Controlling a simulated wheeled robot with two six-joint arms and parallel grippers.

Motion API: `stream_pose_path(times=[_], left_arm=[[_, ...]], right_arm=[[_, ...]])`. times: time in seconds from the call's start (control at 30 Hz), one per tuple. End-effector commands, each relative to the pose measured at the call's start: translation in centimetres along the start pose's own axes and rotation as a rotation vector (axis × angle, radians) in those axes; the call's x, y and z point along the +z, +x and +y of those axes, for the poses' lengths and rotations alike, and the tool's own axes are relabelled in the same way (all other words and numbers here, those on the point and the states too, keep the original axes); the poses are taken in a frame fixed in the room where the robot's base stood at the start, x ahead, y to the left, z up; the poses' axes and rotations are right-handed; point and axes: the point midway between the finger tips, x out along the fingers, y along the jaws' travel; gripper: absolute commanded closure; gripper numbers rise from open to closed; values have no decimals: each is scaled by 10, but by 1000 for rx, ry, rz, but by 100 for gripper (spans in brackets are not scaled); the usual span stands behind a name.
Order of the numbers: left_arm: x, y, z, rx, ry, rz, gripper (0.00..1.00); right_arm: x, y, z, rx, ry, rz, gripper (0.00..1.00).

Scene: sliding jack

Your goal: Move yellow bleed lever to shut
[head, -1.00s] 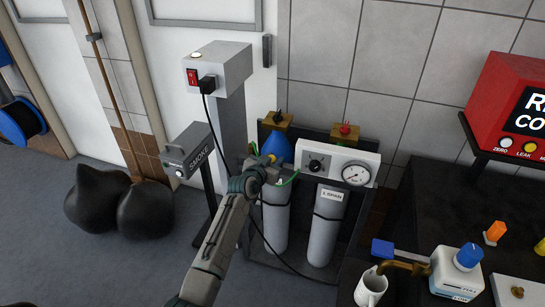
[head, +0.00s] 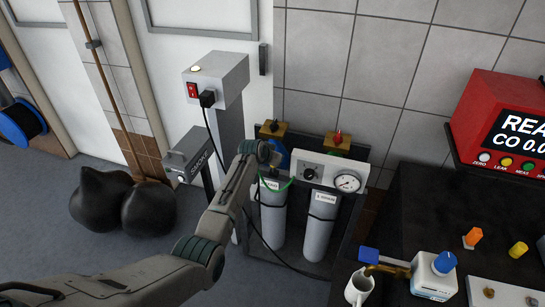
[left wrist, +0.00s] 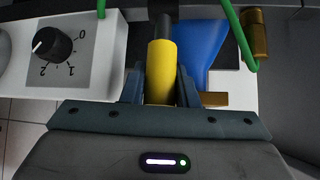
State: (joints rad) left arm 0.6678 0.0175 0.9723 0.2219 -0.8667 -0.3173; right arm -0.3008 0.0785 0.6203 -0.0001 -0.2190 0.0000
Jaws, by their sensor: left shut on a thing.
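The yellow bleed lever (left wrist: 160,72) stands upright in the middle of the left wrist view, with a dark shaft above it. My left gripper (left wrist: 161,88) is shut on the lever, one finger on each side of it. In the head view my left gripper (head: 270,153) is at the left end of the white panel (head: 330,174), in front of a blue part. It hides the lever there. My right gripper is not in view.
A blue part (left wrist: 203,45) is close to the right of the lever, with a green hose (left wrist: 238,35) beyond it. A dial (left wrist: 52,46) is at left. Grey cylinders (head: 320,225) stand below the panel. A black cable hangs beside my arm.

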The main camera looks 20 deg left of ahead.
Motion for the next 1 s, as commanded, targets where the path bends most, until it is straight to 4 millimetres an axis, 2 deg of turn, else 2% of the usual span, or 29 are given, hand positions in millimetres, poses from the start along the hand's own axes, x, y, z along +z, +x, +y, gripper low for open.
stream_pose_path(times=[0.3,0.77,0.8,0.9,1.0], left_arm=[[-4,4,-1,15,-13,-93,100],[-4,5,-1,16,-14,-104,100],[-4,4,-1,16,-14,-104,69],[-4,4,-1,16,-14,-104,51],[-4,5,-1,16,-14,-103,51]], right_arm=[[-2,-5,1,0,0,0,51],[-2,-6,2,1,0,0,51],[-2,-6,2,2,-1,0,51],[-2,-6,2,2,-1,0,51],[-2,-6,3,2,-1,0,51]])
